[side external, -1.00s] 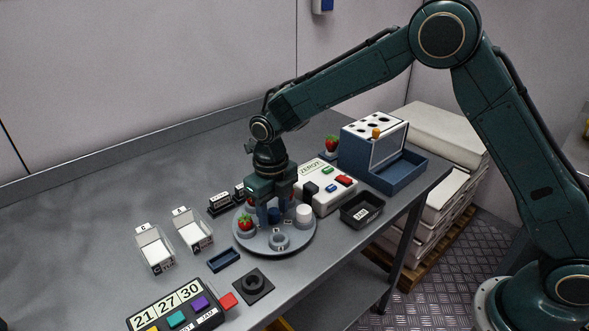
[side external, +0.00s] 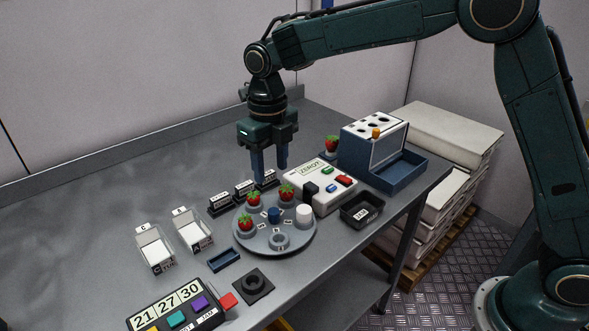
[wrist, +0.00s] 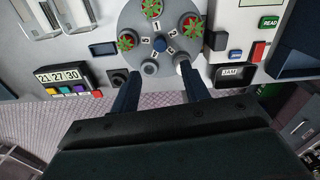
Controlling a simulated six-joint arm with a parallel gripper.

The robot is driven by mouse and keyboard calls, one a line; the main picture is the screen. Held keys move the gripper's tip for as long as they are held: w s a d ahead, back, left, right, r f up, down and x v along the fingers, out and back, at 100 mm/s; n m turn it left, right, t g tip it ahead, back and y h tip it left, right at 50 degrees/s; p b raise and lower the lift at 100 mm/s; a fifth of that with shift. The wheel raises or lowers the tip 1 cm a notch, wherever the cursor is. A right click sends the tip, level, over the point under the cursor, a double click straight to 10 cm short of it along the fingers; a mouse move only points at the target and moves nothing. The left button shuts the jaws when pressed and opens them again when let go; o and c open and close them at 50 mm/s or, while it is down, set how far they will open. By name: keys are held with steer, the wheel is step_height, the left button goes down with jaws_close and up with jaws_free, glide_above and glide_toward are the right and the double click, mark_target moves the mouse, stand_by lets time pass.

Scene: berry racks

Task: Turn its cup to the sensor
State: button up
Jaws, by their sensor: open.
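A round grey turntable (side external: 262,250) stands on the bench with cups around its rim and a blue knob (side external: 274,215) at its centre. Strawberries sit in cups at its left (side external: 246,223), back (side external: 253,198) and right (side external: 287,192). A white cylinder (side external: 304,213) stands in another cup, and the front cup (side external: 279,241) is empty. The dark sensor block (side external: 310,190) may be the small black part beside the rim; I cannot tell surely. My gripper (side external: 270,176) hangs above the turntable's back side, fingers apart and empty. The turntable also shows in the wrist view (wrist: 139,62).
A white ZEROT box (side external: 335,197) with buttons adjoins the turntable, with a black tray (side external: 362,210) in front and a blue rack (side external: 385,165) behind. Another strawberry (side external: 332,143) stands near the rack. Two clear-sided punnets (side external: 194,231) and a numbered panel (side external: 172,308) are left.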

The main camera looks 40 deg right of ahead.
mark_target(273, 211)
steer(key=shift+r, duration=0.95)
steer(key=m, duration=1.5)
steer(key=shift+r, duration=0.15)
step_height(273, 211, down, 14)
steer(key=shift+r, duration=0.1)
stand_by(0.4)
jaws_close()
